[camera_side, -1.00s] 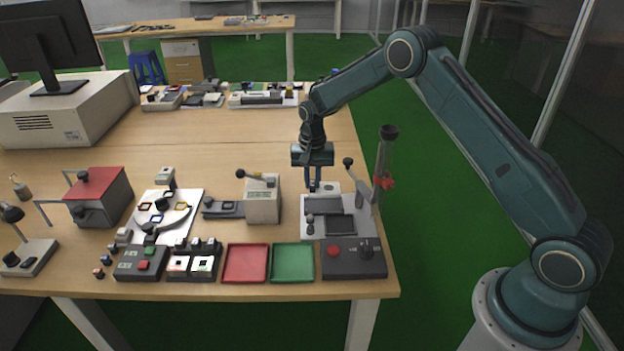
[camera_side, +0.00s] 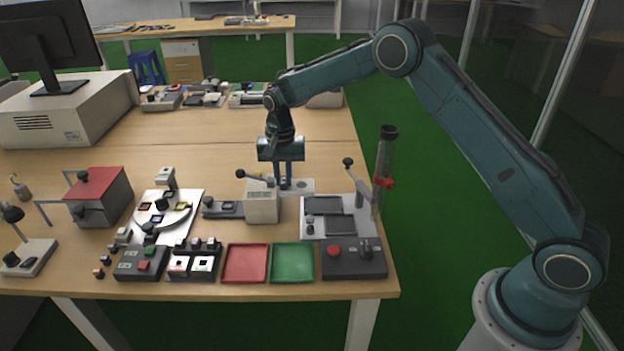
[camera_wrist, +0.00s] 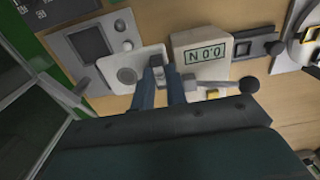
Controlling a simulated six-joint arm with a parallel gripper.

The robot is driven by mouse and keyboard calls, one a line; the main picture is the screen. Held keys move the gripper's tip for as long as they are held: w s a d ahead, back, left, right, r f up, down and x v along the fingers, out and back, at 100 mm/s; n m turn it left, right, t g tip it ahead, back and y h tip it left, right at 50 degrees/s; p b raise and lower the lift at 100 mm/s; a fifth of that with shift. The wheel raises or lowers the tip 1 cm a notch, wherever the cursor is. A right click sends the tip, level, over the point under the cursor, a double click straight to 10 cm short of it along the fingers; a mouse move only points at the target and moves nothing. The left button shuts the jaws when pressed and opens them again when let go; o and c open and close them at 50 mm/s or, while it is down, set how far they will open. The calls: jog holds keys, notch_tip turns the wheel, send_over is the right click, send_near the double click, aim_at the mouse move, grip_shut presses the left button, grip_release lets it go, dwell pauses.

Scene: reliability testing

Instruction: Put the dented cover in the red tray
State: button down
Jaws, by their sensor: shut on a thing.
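My gripper (camera_side: 285,187) points down behind the beige display box (camera_side: 262,202), at a light plate (camera_side: 300,186) with a round spot. In the wrist view my gripper (camera_wrist: 163,72) has its fingers close together on a small grey piece (camera_wrist: 157,60), likely the cover; any dent is too small to make out. The piece is mostly hidden in the side view, and I cannot tell whether it touches the plate. The red tray (camera_side: 246,279) lies empty at the table's front edge, nearer the camera than my gripper.
A green tray (camera_side: 293,279) adjoins the red one on the right. A dark button box (camera_side: 353,258) and a fixture with a lever (camera_side: 348,165) stand right of it. The beige box lies between my gripper and the red tray. Bare tabletop extends behind.

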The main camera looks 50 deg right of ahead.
jog(key=s+a, duration=0.1)
jog(key=a, duration=1.9)
jog(key=f, duration=0.5)
jog(key=shift+s+d+f, duration=0.15)
jog(key=shift+d, duration=0.15)
jog(key=shift+f, duration=0.2)
jog(key=shift+f, duration=1.95)
jog(key=shift+f, duration=0.85)
jog(key=c, duration=1.3)
grip_release()
jog(key=shift+c, duration=0.2)
jog(key=shift+r, duration=0.1)
